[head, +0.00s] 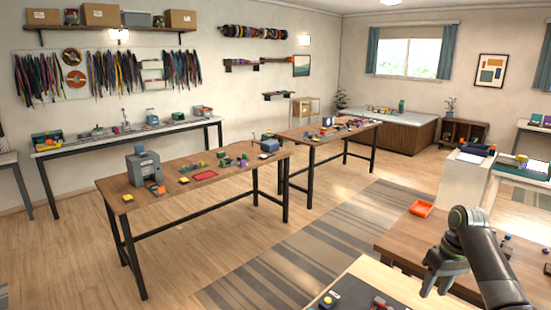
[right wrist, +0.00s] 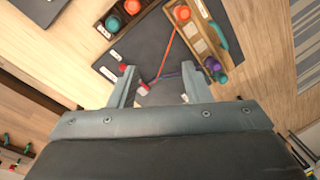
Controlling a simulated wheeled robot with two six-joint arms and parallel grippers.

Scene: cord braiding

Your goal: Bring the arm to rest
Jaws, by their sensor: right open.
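My right gripper (head: 440,278) hangs at the lower right of the head view, above a wooden table. In the right wrist view its two fingers (right wrist: 160,76) stand apart with nothing clamped between them. The cords come together near a small red-and-white piece (right wrist: 143,88). Whether the fingers touch a cord cannot be told. My left gripper is in neither view.
Wooden holders with red and teal round pieces (right wrist: 131,7) flank the mat. A pale table (head: 395,284) holds a dark mat (head: 352,295). A striped rug (head: 300,250) covers open floor.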

